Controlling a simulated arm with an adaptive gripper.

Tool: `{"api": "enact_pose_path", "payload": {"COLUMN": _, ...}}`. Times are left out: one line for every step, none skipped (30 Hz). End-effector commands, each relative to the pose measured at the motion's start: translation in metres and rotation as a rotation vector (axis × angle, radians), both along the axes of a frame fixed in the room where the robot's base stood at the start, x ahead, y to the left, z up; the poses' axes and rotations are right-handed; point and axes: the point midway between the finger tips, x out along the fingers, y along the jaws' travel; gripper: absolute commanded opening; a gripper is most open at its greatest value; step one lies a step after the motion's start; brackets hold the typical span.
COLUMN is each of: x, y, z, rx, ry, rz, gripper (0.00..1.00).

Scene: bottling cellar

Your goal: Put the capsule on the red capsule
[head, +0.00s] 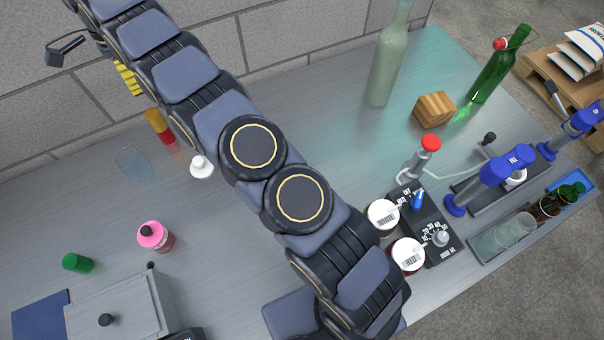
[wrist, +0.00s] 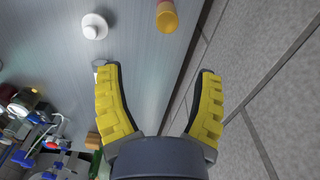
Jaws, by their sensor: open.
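A yellow capsule (head: 153,116) stands on top of the red capsule (head: 166,136), near the wall at the upper left of the bench in the head view. The wrist view shows the yellow end (wrist: 167,20) at its top edge, and the red capsule is mostly out of that frame. My gripper (wrist: 155,72) is open, with nothing between its fingers; the capsules lie beyond the fingertips, apart from them. In the head view my arm hides most of the gripper, and one yellow finger (head: 128,79) shows by the wall.
A white stopper-like piece (head: 200,167) stands right of the capsules, a clear flat piece (head: 134,164) left. Tall bottles (head: 388,60) and filling equipment (head: 425,225) occupy the right. The wall (head: 40,130) is close behind.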

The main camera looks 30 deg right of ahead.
Motion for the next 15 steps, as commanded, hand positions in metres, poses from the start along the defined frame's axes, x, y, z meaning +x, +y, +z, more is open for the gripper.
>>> {"api": "enact_pose_path", "payload": {"x": -0.005, "y": -0.01, "z": 0.014, "rx": 0.0, "ry": 0.0, "rz": 0.039, "gripper": 0.66}}
{"api": "enact_pose_path", "payload": {"x": -0.01, "y": -0.016, "z": 0.022, "rx": -0.001, "ry": 0.003, "rz": 0.072, "gripper": 0.66}}
{"api": "enact_pose_path", "payload": {"x": -0.017, "y": -0.025, "z": 0.033, "rx": -0.002, "ry": 0.008, "rz": 0.12, "gripper": 0.66}}
{"api": "enact_pose_path", "payload": {"x": -0.024, "y": -0.032, "z": 0.041, "rx": -0.002, "ry": 0.013, "rz": 0.16, "gripper": 0.66}}
{"api": "enact_pose_path", "payload": {"x": -0.032, "y": -0.04, "z": 0.049, "rx": -0.003, "ry": 0.018, "rz": 0.198, "gripper": 0.66}}
{"api": "enact_pose_path", "payload": {"x": -0.042, "y": -0.049, "z": 0.059, "rx": -0.003, "ry": 0.027, "rz": 0.251, "gripper": 0.66}}
{"api": "enact_pose_path", "payload": {"x": -0.05, "y": -0.056, "z": 0.067, "rx": -0.003, "ry": 0.029, "rz": 0.29, "gripper": 0.66}}
{"api": "enact_pose_path", "payload": {"x": -0.059, "y": -0.063, "z": 0.073, "rx": -0.002, "ry": 0.035, "rz": 0.33, "gripper": 0.66}}
{"api": "enact_pose_path", "payload": {"x": -0.07, "y": -0.072, "z": 0.082, "rx": -0.001, "ry": 0.036, "rz": 0.382, "gripper": 0.66}}
{"api": "enact_pose_path", "payload": {"x": -0.08, "y": -0.079, "z": 0.087, "rx": 0.0, "ry": 0.044, "rz": 0.421, "gripper": 0.66}}
{"api": "enact_pose_path", "payload": {"x": -0.09, "y": -0.085, "z": 0.094, "rx": 0.001, "ry": 0.045, "rz": 0.461, "gripper": 0.66}}
{"api": "enact_pose_path", "payload": {"x": -0.105, "y": -0.094, "z": 0.1, "rx": 0.004, "ry": 0.055, "rz": 0.513, "gripper": 0.66}}
{"api": "enact_pose_path", "payload": {"x": -0.115, "y": -0.1, "z": 0.105, "rx": 0.006, "ry": 0.057, "rz": 0.552, "gripper": 0.66}}
{"api": "enact_pose_path", "payload": {"x": -0.127, "y": -0.106, "z": 0.109, "rx": 0.008, "ry": 0.065, "rz": 0.592, "gripper": 0.66}}
{"api": "enact_pose_path", "payload": {"x": -0.143, "y": -0.114, "z": 0.115, "rx": 0.011, "ry": 0.069, "rz": 0.644, "gripper": 0.66}}
